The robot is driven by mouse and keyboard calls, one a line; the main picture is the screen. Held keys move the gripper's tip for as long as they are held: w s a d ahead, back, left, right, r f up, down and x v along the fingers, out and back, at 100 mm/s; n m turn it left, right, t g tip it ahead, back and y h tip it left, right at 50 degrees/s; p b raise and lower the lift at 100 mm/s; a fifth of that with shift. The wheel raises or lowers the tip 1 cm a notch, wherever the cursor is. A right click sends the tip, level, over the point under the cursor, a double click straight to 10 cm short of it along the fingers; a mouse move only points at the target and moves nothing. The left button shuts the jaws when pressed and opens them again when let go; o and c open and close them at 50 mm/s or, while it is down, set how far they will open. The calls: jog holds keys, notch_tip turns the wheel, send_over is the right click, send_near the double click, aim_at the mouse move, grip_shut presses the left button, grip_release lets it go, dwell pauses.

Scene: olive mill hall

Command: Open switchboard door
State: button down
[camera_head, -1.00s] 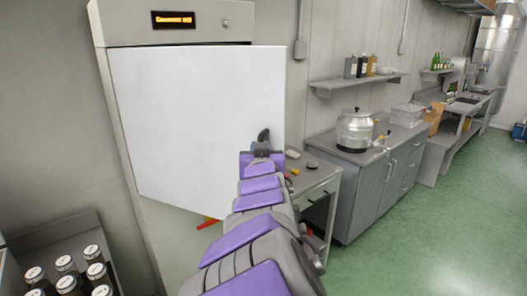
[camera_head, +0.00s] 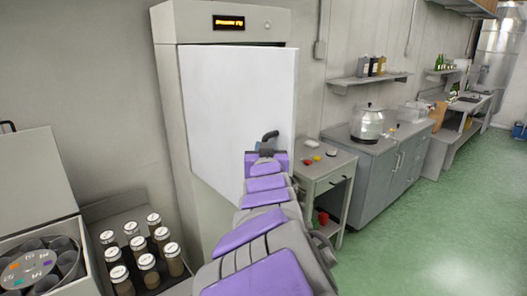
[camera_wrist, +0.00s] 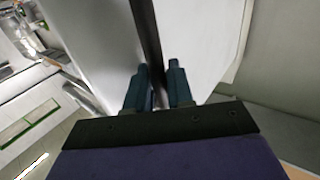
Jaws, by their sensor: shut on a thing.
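The tall pale grey cabinet (camera_head: 172,95) with an orange display on its top panel stands against the wall. Its white door (camera_head: 235,110) is ajar, swung out on its right side and slanting towards me. My gripper (camera_head: 267,143) is at the door's right edge, about mid-height. In the wrist view, the two dark fingers of my gripper (camera_wrist: 157,90) sit on either side of the door's dark edge strip (camera_wrist: 148,45) and are shut on it. White panel surfaces show on both sides of that strip. The cabinet's inside is hidden behind the door.
A small side table (camera_head: 325,172) with small items stands right of the cabinet, a red container (camera_head: 323,218) below its top. A steel counter (camera_head: 378,165) carries a metal pot. A tray of jars (camera_head: 140,250) lies at left. Green floor at right is clear.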

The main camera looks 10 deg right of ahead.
jog(key=shift+s+a+r, duration=0.15)
jog(key=shift+a, duration=0.3)
jog(key=shift+d, duration=0.15)
jog(key=c, duration=1.4)
grip_release()
jog(key=shift+o, duration=1.3)
jog(key=shift+a, duration=0.3)
